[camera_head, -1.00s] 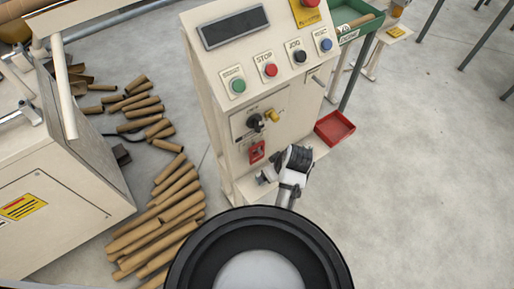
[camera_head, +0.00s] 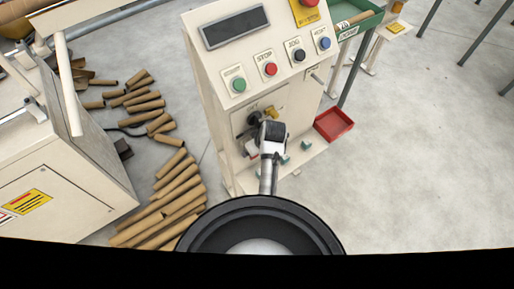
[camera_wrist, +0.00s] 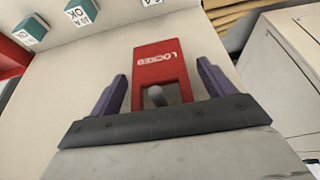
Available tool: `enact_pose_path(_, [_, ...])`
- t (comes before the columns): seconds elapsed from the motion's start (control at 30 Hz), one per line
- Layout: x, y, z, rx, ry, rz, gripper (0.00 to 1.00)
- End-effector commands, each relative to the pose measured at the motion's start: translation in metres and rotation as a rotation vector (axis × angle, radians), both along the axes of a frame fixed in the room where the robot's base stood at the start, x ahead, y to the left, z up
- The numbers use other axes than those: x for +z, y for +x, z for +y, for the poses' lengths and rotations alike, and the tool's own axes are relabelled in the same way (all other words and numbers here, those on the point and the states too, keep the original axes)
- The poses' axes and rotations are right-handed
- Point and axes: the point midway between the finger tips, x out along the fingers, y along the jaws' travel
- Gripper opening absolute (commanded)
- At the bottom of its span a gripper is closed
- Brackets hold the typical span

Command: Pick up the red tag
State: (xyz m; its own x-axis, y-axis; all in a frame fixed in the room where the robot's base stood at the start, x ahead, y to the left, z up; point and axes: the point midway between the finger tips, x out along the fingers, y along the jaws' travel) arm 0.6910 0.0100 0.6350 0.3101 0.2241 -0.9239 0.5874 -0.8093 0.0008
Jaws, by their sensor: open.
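The red tag (camera_wrist: 160,68) carries the word LOCKED, upside down in the wrist view. It has an opening at its lower part, where a grey peg shows. My gripper (camera_wrist: 161,80) is open, with one purple finger on each side of the tag and a visible gap to each. The fingers do not appear to press on it. In the head view my gripper (camera_head: 270,138) is in front of the lower part of the control cabinet (camera_head: 222,115), and it hides most or all of the tag there.
Small teal-and-white blocks (camera_wrist: 30,32) labelled OK stand on the cabinet's ledge. A red tray (camera_head: 334,124) lies to the right of the cabinet. Cardboard tubes (camera_head: 175,190) cover the floor at left, beside a cream machine (camera_head: 60,150).

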Motion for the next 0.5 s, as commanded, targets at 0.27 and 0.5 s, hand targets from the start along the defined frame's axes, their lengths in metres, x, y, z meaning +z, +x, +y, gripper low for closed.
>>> enact_pose_path(0.27, [-0.0002, -0.0004, -0.0001, 0.0, 0.0, 0.0, 0.56])
enact_pose_path(0.5, [0.0001, -0.0003, -0.0001, 0.0, 0.0, 0.0, 0.33])
